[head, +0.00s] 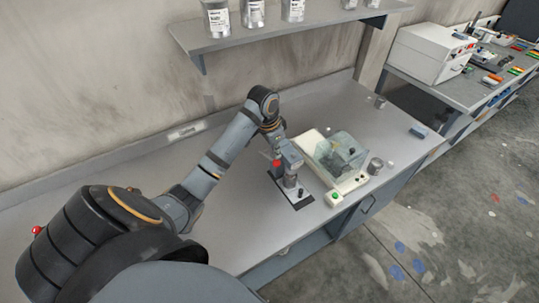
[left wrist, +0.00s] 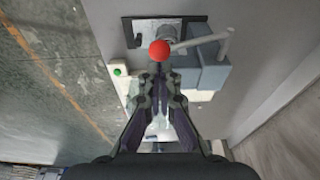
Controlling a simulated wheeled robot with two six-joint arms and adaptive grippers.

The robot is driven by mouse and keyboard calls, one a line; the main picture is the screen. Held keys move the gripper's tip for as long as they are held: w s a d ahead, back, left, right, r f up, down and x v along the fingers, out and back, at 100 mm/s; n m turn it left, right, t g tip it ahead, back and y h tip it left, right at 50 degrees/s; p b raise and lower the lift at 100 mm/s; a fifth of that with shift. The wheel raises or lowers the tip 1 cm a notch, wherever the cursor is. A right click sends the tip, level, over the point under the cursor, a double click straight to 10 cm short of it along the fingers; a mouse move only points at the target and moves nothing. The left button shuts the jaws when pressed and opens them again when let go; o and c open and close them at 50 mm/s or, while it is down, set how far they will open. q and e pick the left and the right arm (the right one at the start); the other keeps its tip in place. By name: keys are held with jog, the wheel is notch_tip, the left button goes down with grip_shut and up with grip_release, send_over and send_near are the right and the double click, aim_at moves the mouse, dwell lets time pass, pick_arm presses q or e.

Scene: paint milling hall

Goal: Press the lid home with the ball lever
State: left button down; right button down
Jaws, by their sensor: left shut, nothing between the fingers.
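The bench press has a blue-grey body (head: 291,157) and stands on a dark-edged base plate (head: 300,203). Its lever ends in a red ball (head: 277,163). In the left wrist view the red ball (left wrist: 160,50) sits just beyond my left gripper (left wrist: 160,72), whose fingers are shut and empty, with the tips at or very near the ball. The pale lever bar (left wrist: 200,40) runs right from the ball. A grey cylindrical part (left wrist: 171,33) shows behind the ball over the plate; I cannot make out the lid. My right gripper is not in view.
Right of the press stands a cream machine with a clear cover (head: 340,150) and a green button (head: 334,197). A small metal can (head: 375,166) is beside it. A wall shelf (head: 285,32) holds several tins. The bench left of the press is clear.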

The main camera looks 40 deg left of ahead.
aim_at(275, 161)
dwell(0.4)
pick_arm(q)
jog(key=shift+f+b, duration=0.55)
jog(key=shift+f, duration=1)
jog(key=shift+s+f+b, duration=0.1)
jog(key=shift+f+b, duration=0.65)
jog(key=shift+f, duration=1.5)
jog(key=shift+r, duration=0.1)
notch_tip(275, 161, up, 3)
jog(key=p, duration=0.3)
jog(key=shift+r, duration=2.1)
